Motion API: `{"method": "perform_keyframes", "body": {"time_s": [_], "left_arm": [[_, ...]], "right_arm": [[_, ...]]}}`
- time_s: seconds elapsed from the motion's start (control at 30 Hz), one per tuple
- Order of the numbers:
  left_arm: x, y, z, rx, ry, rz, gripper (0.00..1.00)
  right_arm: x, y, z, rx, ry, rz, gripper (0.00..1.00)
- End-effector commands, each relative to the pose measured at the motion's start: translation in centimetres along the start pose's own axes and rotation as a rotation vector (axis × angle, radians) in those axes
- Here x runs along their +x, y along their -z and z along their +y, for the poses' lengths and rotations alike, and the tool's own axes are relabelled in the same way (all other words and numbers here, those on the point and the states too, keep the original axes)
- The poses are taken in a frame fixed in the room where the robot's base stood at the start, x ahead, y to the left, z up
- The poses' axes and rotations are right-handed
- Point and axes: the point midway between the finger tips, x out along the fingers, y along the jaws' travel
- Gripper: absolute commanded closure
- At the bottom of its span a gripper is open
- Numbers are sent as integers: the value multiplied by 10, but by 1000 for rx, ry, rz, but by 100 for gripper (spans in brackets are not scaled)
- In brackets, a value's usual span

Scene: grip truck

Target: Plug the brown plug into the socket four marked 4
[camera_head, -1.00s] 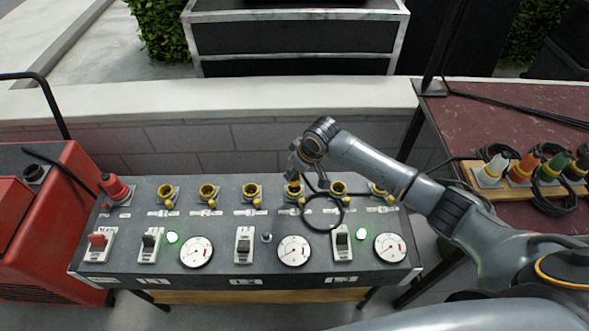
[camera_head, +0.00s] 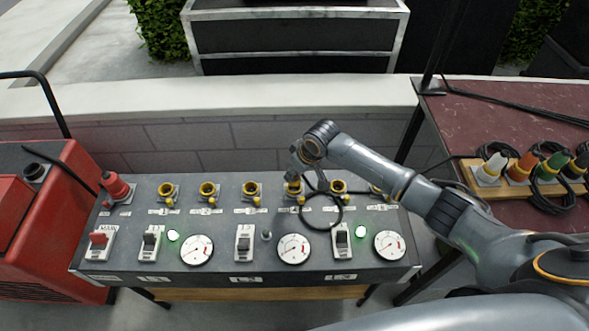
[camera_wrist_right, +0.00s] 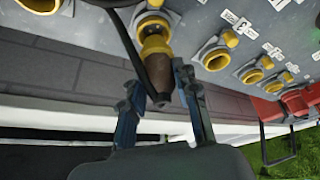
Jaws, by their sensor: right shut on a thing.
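The brown plug (camera_wrist_right: 157,73) stands nose-first at a yellow socket (camera_wrist_right: 152,27), the fourth from the left on the panel. In the right wrist view its front meets the socket's yellow ring; how deep it sits is hard to tell. My right gripper (camera_wrist_right: 160,80) has its fingers on either side of the plug and is shut on it. In the head view my right gripper (camera_head: 294,173) is over socket four (camera_head: 293,190) and partly hides it. A black cable loop (camera_head: 323,211) hangs from the plug. My left gripper is not in view.
Other yellow sockets (camera_head: 207,190) line the grey panel (camera_head: 220,222), with switches, gauges and two green lamps in front. A red plug (camera_head: 115,186) is at the panel's left. Several coloured plugs, including a white one (camera_head: 493,170), stand in a rack on the right table.

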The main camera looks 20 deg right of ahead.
Motion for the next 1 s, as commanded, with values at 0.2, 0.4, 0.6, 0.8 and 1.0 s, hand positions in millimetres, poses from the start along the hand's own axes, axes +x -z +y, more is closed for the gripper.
{"method": "perform_keyframes", "body": {"time_s": [0.2, 0.4, 0.6, 0.8, 1.0], "left_arm": [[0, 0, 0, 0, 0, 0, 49], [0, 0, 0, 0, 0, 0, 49], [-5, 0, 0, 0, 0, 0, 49], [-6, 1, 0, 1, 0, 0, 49], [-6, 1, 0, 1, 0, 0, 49]], "right_arm": [[0, 0, 0, 0, 0, 1, 100], [0, 0, 0, 0, 0, 1, 100], [0, 0, -1, 0, 1, 0, 100], [2, 0, -1, 0, 0, 1, 100], [2, 0, -1, 0, 0, 1, 100]]}}
